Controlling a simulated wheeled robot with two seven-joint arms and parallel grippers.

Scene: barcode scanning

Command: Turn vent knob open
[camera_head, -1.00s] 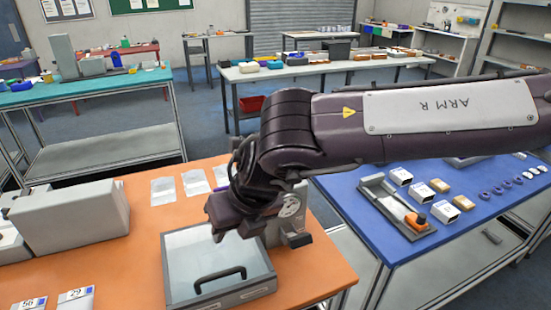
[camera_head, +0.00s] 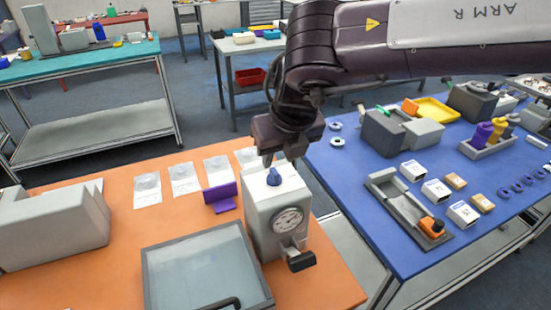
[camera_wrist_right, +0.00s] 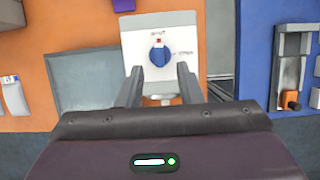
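The vent knob (camera_head: 273,177) is a small blue knob on top of a pale box with a round gauge (camera_head: 289,220) on its front. In the right wrist view the knob (camera_wrist_right: 160,56) has its narrow end toward a red mark at the top, and small labels sit above it and to its right, too small to read surely. My right gripper (camera_head: 270,160) is just above the box, pointing down. Its fingers (camera_wrist_right: 160,72) are apart, one on each side of the knob's line, with nothing between them; contact is not visible. My left gripper is not in view.
A glass-lidded tray (camera_head: 205,270) with a black handle lies close to the box's left. A purple stand (camera_head: 219,197) and several white sheets are behind. A lever with a black grip (camera_head: 301,261) sticks out at the box's front. The blue table (camera_head: 370,210) is to the right.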

